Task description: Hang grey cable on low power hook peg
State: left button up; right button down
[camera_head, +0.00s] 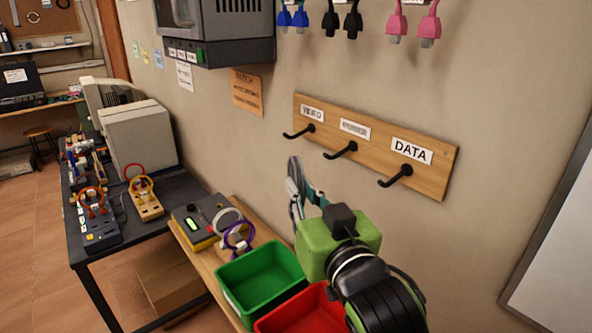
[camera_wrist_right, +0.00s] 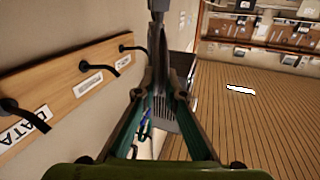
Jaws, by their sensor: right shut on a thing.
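The wooden peg board (camera_head: 375,145) on the wall carries three black hooks under the labels VIDEO, POWER and DATA. The power hook (camera_head: 342,151) is the middle one and is bare; it also shows in the wrist view (camera_wrist_right: 90,65). My right gripper (camera_head: 298,188) is shut on the grey cable (camera_head: 292,170), a narrow loop held below and left of the power hook, apart from it. In the wrist view the fingers (camera_wrist_right: 158,65) close together on the cable (camera_wrist_right: 157,6), and much of it is hidden. My left gripper is not in view.
Blue, black and pink cables (camera_head: 428,25) hang above the board. Below stand a green bin (camera_head: 258,270), a red bin (camera_head: 290,318) and a yellow-grey device (camera_head: 200,222) with cable loops beside it. A whiteboard edge (camera_head: 550,210) is at right. The other two hooks are bare.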

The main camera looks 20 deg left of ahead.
jog(key=shift+s+a+r, duration=0.1)
jog(key=shift+a+r, duration=0.1)
jog(key=shift+r, duration=0.2)
jog(key=shift+s+a+r, duration=0.1)
jog(key=shift+a+r, duration=0.05)
jog(key=shift+r, duration=0.25)
jog(key=shift+s+d+r, duration=0.1)
jog(key=shift+d+r, duration=0.05)
jog(key=shift+r, duration=0.1)
jog(key=w+d+f+b, duration=0.2)
jog(key=w+d, duration=0.3)
jog(key=w, duration=0.3)
jog(key=shift+w+d+f, duration=0.3)
jog(key=shift+f, duration=0.05)
jog(key=shift+b, duration=0.3)
dwell(0.4)
jog(key=c, duration=2)
grip_release()
jog(key=shift+f, duration=0.1)
